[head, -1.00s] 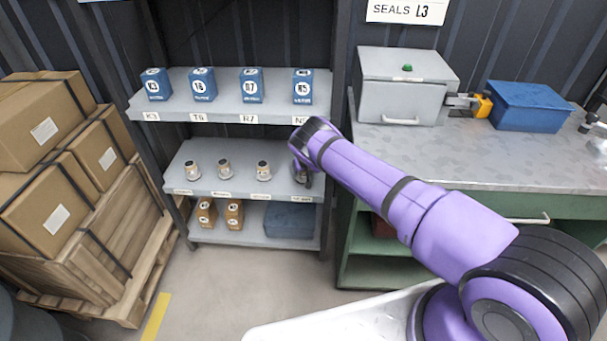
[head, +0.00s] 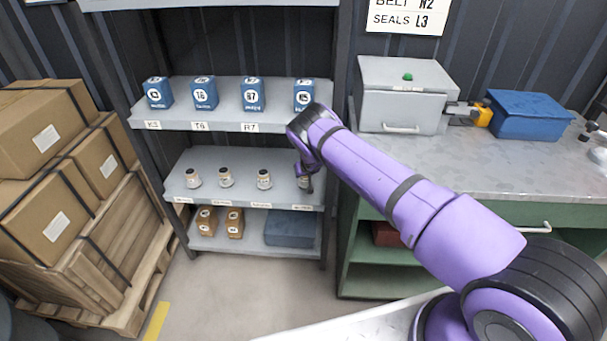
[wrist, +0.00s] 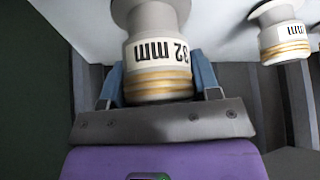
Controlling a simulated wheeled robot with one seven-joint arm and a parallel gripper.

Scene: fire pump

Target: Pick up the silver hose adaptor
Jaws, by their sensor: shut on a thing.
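The silver hose adaptor (wrist: 158,52) carries a "32 mm" label and gold bands, and appears upside down in the wrist view. My gripper (wrist: 158,82) is shut on it, with one blue finger on each side of its banded end. In the head view my gripper (head: 305,180) is at the right end of the middle shelf (head: 220,194). It hides most of the held adaptor there. I cannot tell whether the adaptor's base still touches the shelf.
A similar adaptor (wrist: 284,38) stands beside the held one in the wrist view. Three adaptors, including this one (head: 264,179), stand to the left on the middle shelf. The upper shelf (head: 225,118) with blue boxes is close above my wrist. A green workbench (head: 370,205) stands right.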

